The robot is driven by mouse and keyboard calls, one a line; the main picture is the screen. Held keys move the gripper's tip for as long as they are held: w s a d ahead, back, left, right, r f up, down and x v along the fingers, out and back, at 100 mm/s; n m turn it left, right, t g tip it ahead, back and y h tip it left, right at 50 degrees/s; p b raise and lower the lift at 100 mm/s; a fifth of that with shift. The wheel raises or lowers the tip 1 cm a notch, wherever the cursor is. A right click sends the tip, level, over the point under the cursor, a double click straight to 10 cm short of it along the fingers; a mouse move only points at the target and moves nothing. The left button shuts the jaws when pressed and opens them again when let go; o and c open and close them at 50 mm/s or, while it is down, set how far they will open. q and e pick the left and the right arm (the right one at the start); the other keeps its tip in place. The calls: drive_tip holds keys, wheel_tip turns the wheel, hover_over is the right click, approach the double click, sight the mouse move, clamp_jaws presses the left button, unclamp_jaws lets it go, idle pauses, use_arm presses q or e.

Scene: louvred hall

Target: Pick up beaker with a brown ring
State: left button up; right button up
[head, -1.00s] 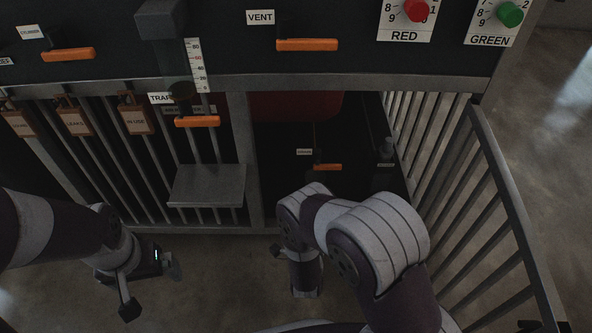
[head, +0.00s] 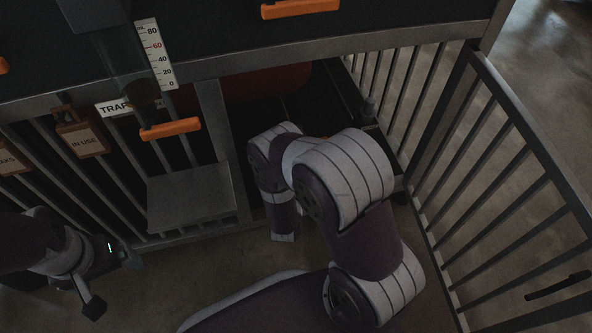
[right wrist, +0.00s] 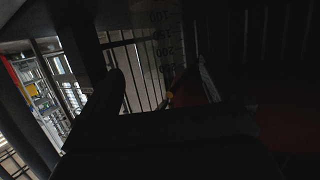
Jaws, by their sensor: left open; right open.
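I cannot make out the beaker with a brown ring for certain in either view. In the dark right wrist view, faint printed graduation numbers (right wrist: 163,45) show at the top, on a surface I cannot identify. My left gripper (head: 112,282) is open and empty at the lower left of the head view, above the floor. My right arm reaches to the open cabinet bay, and its gripper is hidden in the head view. In the right wrist view the right gripper (right wrist: 160,88) shows as dark finger shapes, open, with nothing clearly between them.
An open barred gate (head: 520,170) stands at the right. A grey shelf (head: 190,197) juts out left of my right arm. An orange handle (head: 170,128) sits above it, beside a scale strip (head: 156,55). A small dark object (head: 368,110) stands in the bay.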

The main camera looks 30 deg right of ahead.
drive_tip(key=b+x, duration=0.3)
drive_tip(key=f+b+x, duration=0.1)
drive_tip(key=x, duration=0.1)
drive_tip(key=shift+w+a+f, duration=0.1)
drive_tip(key=shift+w+f, duration=0.05)
drive_tip(key=shift+w+b, duration=0.2)
drive_tip(key=shift+b, duration=0.15)
drive_tip(key=c, duration=1.1)
drive_tip(key=shift+r, duration=0.25)
